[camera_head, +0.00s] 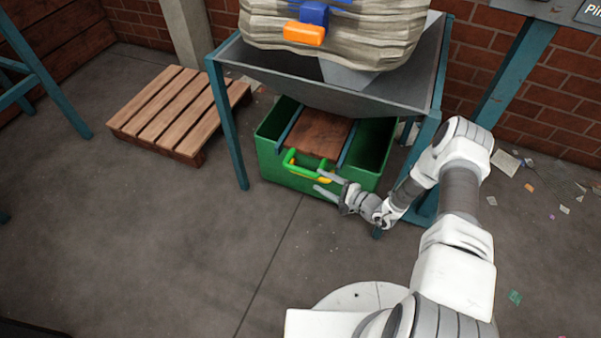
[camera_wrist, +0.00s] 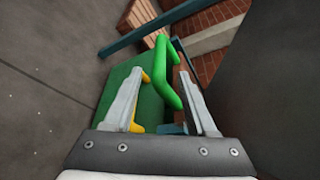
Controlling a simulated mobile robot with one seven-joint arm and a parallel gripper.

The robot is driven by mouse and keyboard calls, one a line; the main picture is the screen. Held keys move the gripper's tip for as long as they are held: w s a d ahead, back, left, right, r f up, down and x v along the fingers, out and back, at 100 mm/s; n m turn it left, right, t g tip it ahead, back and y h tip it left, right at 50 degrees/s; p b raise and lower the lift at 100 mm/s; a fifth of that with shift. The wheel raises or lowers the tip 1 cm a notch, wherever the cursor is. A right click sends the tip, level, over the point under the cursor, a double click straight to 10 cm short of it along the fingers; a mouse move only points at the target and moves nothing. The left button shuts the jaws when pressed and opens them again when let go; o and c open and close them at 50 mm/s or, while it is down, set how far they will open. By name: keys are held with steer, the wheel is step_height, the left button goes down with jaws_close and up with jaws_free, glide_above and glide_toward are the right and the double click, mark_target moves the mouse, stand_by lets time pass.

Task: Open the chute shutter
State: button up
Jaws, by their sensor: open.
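The chute shutter (camera_head: 320,132) is a rusty brown plate between two blue-grey rails, under the metal hopper (camera_head: 330,88). Its green bar handle (camera_head: 291,162) sticks out at the front, over the green bin's rim. My gripper (camera_head: 322,181) is open and empty, just right of the handle in the head view. In the wrist view, the handle (camera_wrist: 162,75) shows between the two open fingertips (camera_wrist: 159,73). I cannot tell whether a finger touches it. Part of the shutter shows behind the right finger.
The green bin (camera_head: 365,182) stands below the shutter, with a yellow part (camera_head: 323,180) at its front. Teal hopper legs (camera_head: 228,130) flank it. A wooden pallet (camera_head: 180,112) lies to the left. A large sack-like bundle (camera_head: 330,45) sits in the hopper. The floor in front is clear.

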mark_target(301, 170)
steer(key=b+x, duration=0.2)
steer(key=x, duration=0.6)
steer(key=shift+a+f, duration=0.15)
steer(key=shift+w+a+b, duration=0.4)
steer(key=shift+w+a, duration=0.1)
steer(key=shift+a, duration=0.05)
steer(key=shift+c, duration=0.4)
jaws_close()
